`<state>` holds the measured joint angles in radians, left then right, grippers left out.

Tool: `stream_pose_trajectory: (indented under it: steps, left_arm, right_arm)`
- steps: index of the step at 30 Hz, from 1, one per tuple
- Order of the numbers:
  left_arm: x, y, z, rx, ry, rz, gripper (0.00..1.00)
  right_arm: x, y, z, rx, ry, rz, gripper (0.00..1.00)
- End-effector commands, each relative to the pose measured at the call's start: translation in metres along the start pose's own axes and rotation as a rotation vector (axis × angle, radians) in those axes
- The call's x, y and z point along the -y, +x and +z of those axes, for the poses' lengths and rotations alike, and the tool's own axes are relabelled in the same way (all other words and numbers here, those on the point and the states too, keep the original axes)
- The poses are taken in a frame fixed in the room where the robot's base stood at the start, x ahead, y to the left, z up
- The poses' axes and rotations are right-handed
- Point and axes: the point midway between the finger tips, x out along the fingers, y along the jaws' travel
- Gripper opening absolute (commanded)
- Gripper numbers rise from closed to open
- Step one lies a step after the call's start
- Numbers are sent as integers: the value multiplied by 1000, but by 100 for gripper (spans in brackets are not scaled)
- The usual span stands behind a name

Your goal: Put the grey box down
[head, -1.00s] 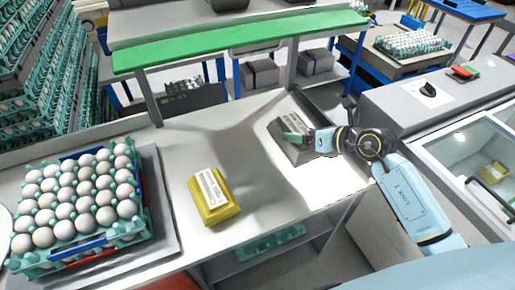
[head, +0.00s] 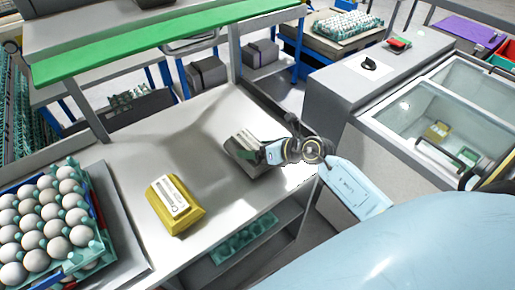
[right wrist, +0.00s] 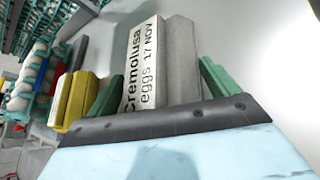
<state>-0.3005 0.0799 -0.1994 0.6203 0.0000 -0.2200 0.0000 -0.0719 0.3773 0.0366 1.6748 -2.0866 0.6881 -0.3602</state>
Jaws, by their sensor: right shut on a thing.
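The grey box (head: 246,147) is at the right part of the grey table (head: 130,141), with a white label on its top. In the right wrist view the grey box (right wrist: 180,62) shows its label "Cremolusa eggs 17 NOV" between the two green fingers. My right gripper (head: 268,152) is shut on the grey box, coming from the right. The right gripper (right wrist: 158,88) also shows in the wrist view. I cannot tell whether the box touches the table or is slightly above it. My left gripper is not in view.
A yellow egg box (head: 175,206) lies on the table left of the grey box. A tray of eggs (head: 45,225) stands at the left end. A green shelf (head: 160,44) runs behind. A glass-lidded chest (head: 440,115) stands at the right.

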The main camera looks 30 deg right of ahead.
Motion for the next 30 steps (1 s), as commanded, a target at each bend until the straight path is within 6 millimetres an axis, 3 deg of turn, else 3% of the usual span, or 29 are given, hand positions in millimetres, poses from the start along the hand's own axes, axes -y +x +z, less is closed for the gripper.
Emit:
stream_pose_trajectory:
  steps: [2,3,5,16,30]
  left_arm:
    - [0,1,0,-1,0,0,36]
    - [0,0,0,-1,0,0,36]
    - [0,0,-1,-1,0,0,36]
    - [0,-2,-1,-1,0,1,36]
    - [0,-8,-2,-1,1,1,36]
  right_arm:
    - [0,0,0,4,-1,1,32]
    - [0,0,-1,0,0,0,92]
    - [0,0,-1,0,0,0,100]
    - [0,-10,0,-1,-1,-1,100]
    - [0,-99,0,-3,-1,-1,100]
